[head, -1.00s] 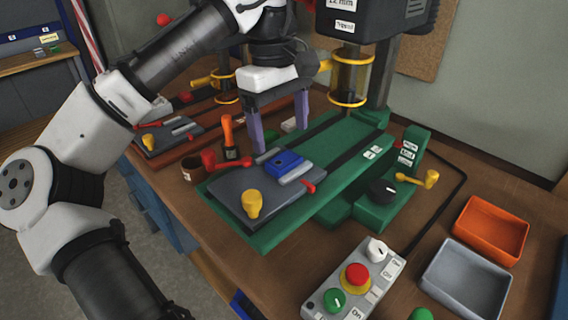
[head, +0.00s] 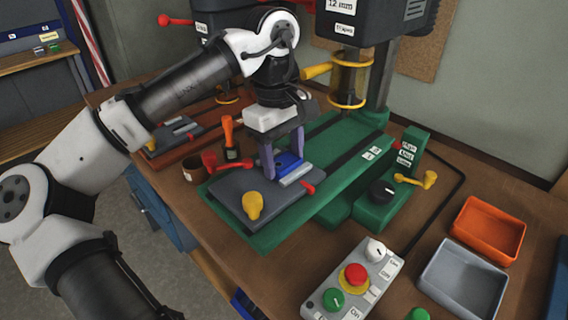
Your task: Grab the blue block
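The blue block (head: 289,161) lies on the grey plate (head: 231,206) of the green drill-press base, against a light grey bar (head: 296,175). My gripper (head: 283,165) points down over the block. One finger is at the block's left side and the other at its far right side. The block's left end is partly hidden by the near finger. No gap shows between the block and the plate.
A button box (head: 353,281), an orange tray (head: 489,231) and a grey tray (head: 463,281) are at front right.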

